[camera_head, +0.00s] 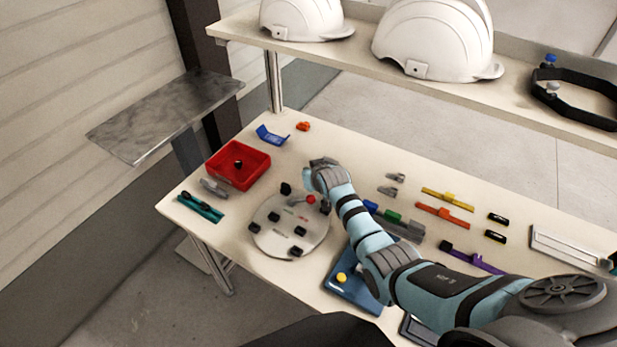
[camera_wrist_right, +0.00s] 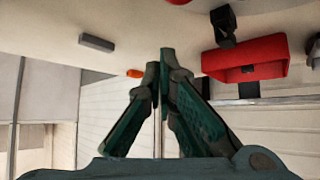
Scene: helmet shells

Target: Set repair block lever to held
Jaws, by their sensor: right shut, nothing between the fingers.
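The repair block (camera_head: 272,238) is a round grey disc on the table in the head view. It carries several black posts, small printed labels and a red-knobbed lever (camera_head: 311,199) near its far right side. My right gripper (camera_head: 318,163) is just beyond the disc, past the red knob; its fingertips are hidden in the head view. In the right wrist view my right gripper (camera_wrist_right: 160,75) is shut and empty. A red piece at the top edge there may be the lever knob (camera_wrist_right: 178,2); I cannot be sure. My left gripper is not in view.
A red tray (camera_head: 261,175) stands left of the disc and shows in the wrist view (camera_wrist_right: 262,52). A blue bracket (camera_head: 270,135) and an orange piece (camera_head: 303,126) lie behind. Coloured strips lie right of my arm. A helmet shelf (camera_head: 345,55) runs above the back.

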